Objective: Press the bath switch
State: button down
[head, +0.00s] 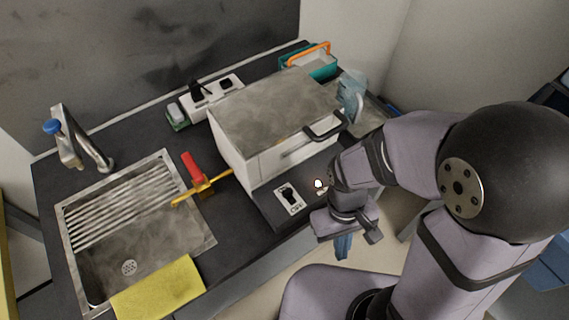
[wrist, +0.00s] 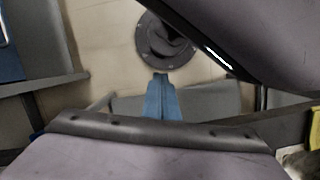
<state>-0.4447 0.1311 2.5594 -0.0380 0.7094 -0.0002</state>
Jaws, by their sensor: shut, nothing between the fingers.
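The bath (head: 236,151) is a white box with a grey metal lid and a dark handle, standing on the dark counter. Its switch (head: 289,198) is a black lever on a white labelled plate, on the dark base at the bath's front. The lettering is too small to read. A small white round part (head: 319,185) sits to the right of the switch, beside my arm. My gripper (head: 343,247) has blue fingers pointing down, right of and below the switch in the head view, apart from it. In the wrist view the blue fingers (wrist: 162,98) are together and empty.
A metal sink (head: 150,245) with a yellow cloth (head: 160,289) lies to the left. A red-handled yellow tool (head: 195,175) lies between sink and bath. A power strip (head: 210,97) and a teal basket (head: 318,65) stand behind. Open floor shows below the counter's front edge.

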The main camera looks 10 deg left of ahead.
notch_tip(320, 180, up, 11)
jog(key=n+p, duration=0.2)
jog(key=p, duration=0.9)
notch_tip(320, 180, up, 4)
jog(key=n+t+y+p, duration=0.2)
jog(key=t+y+p, duration=0.25)
jog(key=p, duration=0.25)
send_over(286, 189)
jog(key=s+d, duration=0.2)
jog(key=shift+w+a+r+t, duration=0.1)
jog(key=shift+w+r+t, duration=0.05)
jog(key=shift+t, duration=0.2)
jog(key=b+x, duration=0.3)
jog(key=x, duration=0.5)
jog(key=shift+x, duration=0.95)
